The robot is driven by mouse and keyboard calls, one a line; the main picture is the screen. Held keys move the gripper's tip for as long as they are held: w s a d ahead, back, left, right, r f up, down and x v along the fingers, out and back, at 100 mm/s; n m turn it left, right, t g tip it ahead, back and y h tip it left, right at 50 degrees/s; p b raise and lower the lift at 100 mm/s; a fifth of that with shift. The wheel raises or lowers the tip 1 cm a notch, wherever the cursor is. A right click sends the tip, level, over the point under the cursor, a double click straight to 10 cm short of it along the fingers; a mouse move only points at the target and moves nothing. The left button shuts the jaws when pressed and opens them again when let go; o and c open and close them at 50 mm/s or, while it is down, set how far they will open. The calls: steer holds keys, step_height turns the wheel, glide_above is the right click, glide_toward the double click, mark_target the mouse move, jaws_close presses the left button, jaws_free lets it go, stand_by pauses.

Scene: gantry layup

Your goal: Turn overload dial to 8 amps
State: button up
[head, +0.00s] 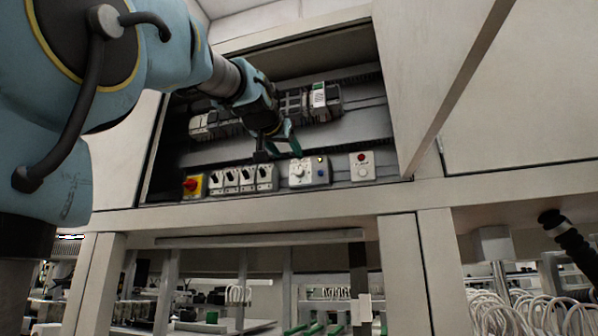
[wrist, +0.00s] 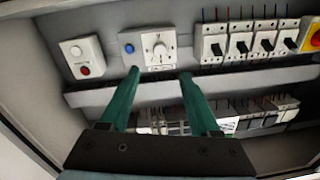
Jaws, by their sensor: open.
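The overload dial (wrist: 160,49) is a round white knob on a pale relay box with a blue button (wrist: 129,48) beside it. In the head view the dial (head: 298,172) sits on the lower row inside the open cabinet, with a small yellow spot and a blue button at its right. My gripper (wrist: 158,74) has two green fingers, open and empty. In the wrist view the fingertips lie just short of the relay box, on either side of the dial, with no visible contact. The dial's scale marks are too small to read.
Several breakers (head: 231,180) and a red rotary switch on yellow (head: 193,185) stand left of the relay box. A box with a red and a white button (head: 362,166) stands to its right. An upper device row (head: 319,100) and the open cabinet door (head: 432,70) flank my arm.

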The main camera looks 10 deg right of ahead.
mark_target(299, 170)
steer(key=p+x, duration=0.2)
steer(key=x, duration=0.2)
steer(key=p+x, duration=0.2)
steer(key=x, duration=0.2)
steer(key=shift+w+d+r+p, duration=0.1)
steer(key=shift+w+r+p, duration=0.1)
steer(key=shift+w+p, duration=0.15)
steer(key=shift+x, duration=0.8)
steer(key=shift+f, duration=0.2)
jaws_close()
